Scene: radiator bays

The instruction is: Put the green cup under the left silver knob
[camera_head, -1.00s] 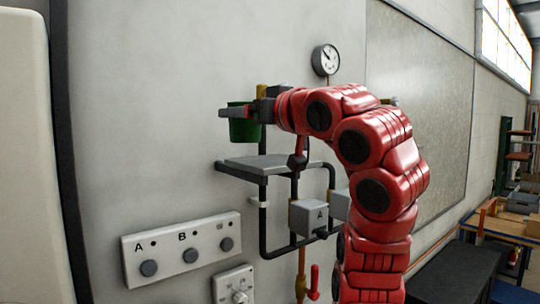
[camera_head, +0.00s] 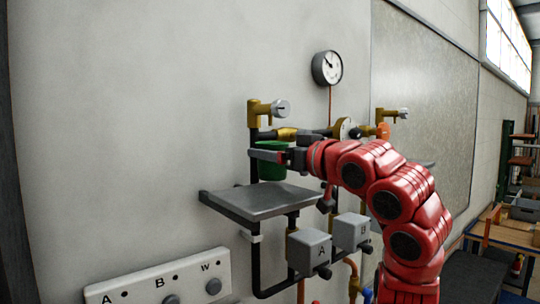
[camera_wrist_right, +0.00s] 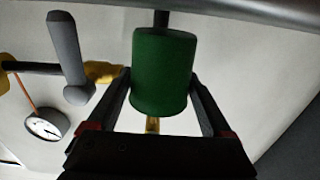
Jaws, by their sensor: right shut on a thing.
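The green cup (camera_head: 272,171) is held between the fingers of my right gripper (camera_head: 268,155), just above the grey shelf (camera_head: 258,203), with a small gap below it. In the right wrist view the green cup (camera_wrist_right: 163,70) sits upside down in the picture between the two fingers of the right gripper (camera_wrist_right: 162,92). The left silver knob (camera_head: 281,107) is on a brass tap (camera_head: 259,112) above the cup. The fingers hide part of the cup. My left gripper is not in view.
A second tap with a silver knob (camera_head: 401,113) stands to the right, beyond my arm. A gauge (camera_head: 327,68) hangs on the wall above. Grey boxes A (camera_head: 309,250) and B (camera_head: 351,232) sit below right of the shelf. A button panel (camera_head: 165,285) is at lower left.

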